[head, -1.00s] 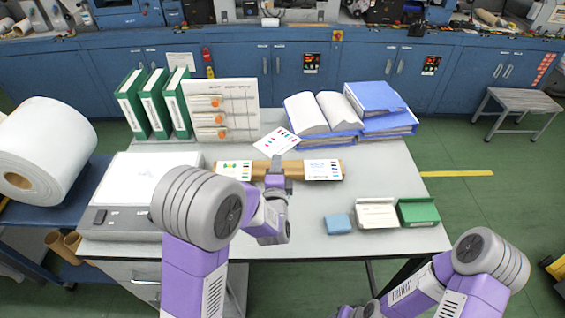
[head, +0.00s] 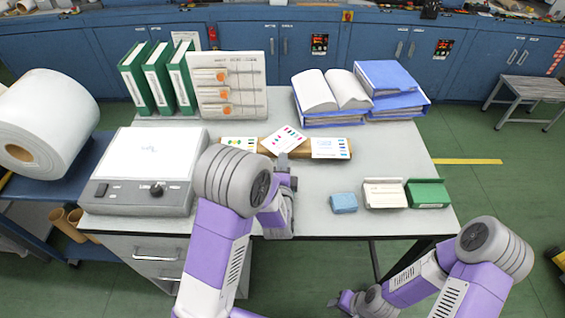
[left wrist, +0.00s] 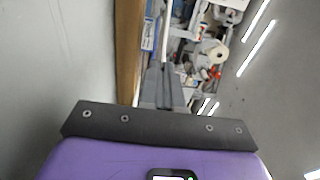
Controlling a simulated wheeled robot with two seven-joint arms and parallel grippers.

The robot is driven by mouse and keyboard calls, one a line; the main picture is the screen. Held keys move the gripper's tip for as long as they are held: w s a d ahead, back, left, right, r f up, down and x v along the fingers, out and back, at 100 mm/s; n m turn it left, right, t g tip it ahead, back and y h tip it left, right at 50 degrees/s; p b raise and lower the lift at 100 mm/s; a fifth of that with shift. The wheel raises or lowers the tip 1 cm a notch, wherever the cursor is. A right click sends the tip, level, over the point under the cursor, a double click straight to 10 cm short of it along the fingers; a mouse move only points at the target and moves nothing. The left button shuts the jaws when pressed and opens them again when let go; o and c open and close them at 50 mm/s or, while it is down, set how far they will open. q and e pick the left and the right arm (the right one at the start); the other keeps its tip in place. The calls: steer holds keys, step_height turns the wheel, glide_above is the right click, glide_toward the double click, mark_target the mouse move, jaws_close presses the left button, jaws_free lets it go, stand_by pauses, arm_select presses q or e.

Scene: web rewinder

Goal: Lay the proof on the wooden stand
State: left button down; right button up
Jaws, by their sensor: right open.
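The wooden stand (head: 345,155) is a long brown block across the table's middle. One white printed card (head: 238,142) lies at its left end and another (head: 330,148) at its right end. The proof (head: 284,140), a white card with coloured dots, is turned askew between them and overlaps the stand in the picture; I cannot tell whether it touches. My left gripper (head: 285,163) is just in front of it, with its fingers close together on the proof's near edge. In the left wrist view the fingers (left wrist: 163,85) are beside the stand's brown side (left wrist: 128,50). My right gripper (head: 345,299) is open, low in front of the table.
Green binders (head: 158,75) and an upright sample board (head: 228,85) stand behind left. Blue binders (head: 393,85) and an open book (head: 330,92) lie behind right. A grey light box (head: 145,165) is left; a blue block (head: 343,203) and small boxes (head: 384,194) are front right.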

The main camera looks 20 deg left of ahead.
arm_select(q)
steer(key=shift+f+b, duration=0.55)
steer(key=shift+f, duration=0.1)
steer(key=c, duration=1.3)
jaws_free()
steer(key=shift+c, duration=0.2)
steer(key=shift+s+r+p, duration=0.1)
steer(key=shift+r+p, duration=0.7)
steer(key=shift+r, duration=0.05)
steer(key=v, duration=0.6)
steer(key=shift+s+d+f, duration=0.1)
steer(key=shift+s+f, duration=0.05)
steer(key=shift+f, duration=0.05)
steer(key=p+v, duration=0.4)
steer(key=p, duration=0.3)
steer(key=shift+s+r, duration=0.1)
steer(key=shift+r, duration=0.05)
steer(key=shift+s+d+p, duration=0.1)
steer(key=shift+s+p, duration=0.5)
steer(key=shift+p, duration=0.4)
steer(key=shift+f, duration=0.2)
